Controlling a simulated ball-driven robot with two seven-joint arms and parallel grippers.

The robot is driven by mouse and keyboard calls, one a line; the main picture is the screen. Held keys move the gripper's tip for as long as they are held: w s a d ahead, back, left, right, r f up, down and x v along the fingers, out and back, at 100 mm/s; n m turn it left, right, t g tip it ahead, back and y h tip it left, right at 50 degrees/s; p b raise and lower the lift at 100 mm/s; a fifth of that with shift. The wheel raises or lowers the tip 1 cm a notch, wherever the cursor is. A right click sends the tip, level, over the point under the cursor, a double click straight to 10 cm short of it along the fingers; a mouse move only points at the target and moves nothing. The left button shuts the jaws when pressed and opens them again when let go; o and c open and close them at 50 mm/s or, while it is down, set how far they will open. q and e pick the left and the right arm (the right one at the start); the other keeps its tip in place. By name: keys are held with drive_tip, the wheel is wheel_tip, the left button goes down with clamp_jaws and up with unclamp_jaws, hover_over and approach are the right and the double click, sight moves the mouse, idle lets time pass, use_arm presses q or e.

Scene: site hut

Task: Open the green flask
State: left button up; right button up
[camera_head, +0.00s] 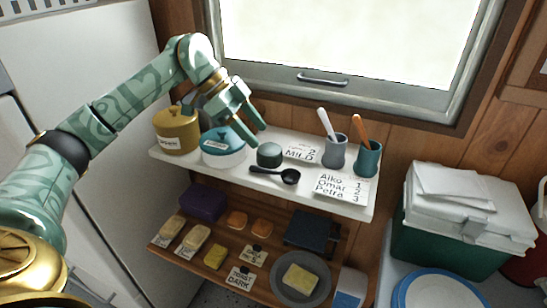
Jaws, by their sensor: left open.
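A small dark green, round-topped container (269,155) stands on the white upper shelf (215,172). It is the nearest match to a green flask, but I cannot tell for certain that it is one. A teal and white lidded canister (223,152) stands to its left, its top partly hidden by my left gripper. My left gripper (260,137) is open and empty, its fingers pointing down and right, just above the dark green container. I cannot tell whether they touch it. My right gripper is not in view.
A mustard canister (177,133) stands at the shelf's left end. A wooden lower shelf (190,258) holds food pieces and a plate. A window is behind.

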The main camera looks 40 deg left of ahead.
sight(269, 148)
use_arm(q)
drive_tip(key=shift+w+d+f, duration=0.1)
drive_tip(key=shift+d+f, duration=0.3)
drive_tip(key=shift+f, duration=0.15)
drive_tip(key=b+x, duration=0.3)
drive_tip(key=x, duration=0.2)
drive_tip(key=shift+a, duration=0.1)
drive_tip(key=shift+f, duration=0.15)
drive_tip(key=c, duration=0.6)
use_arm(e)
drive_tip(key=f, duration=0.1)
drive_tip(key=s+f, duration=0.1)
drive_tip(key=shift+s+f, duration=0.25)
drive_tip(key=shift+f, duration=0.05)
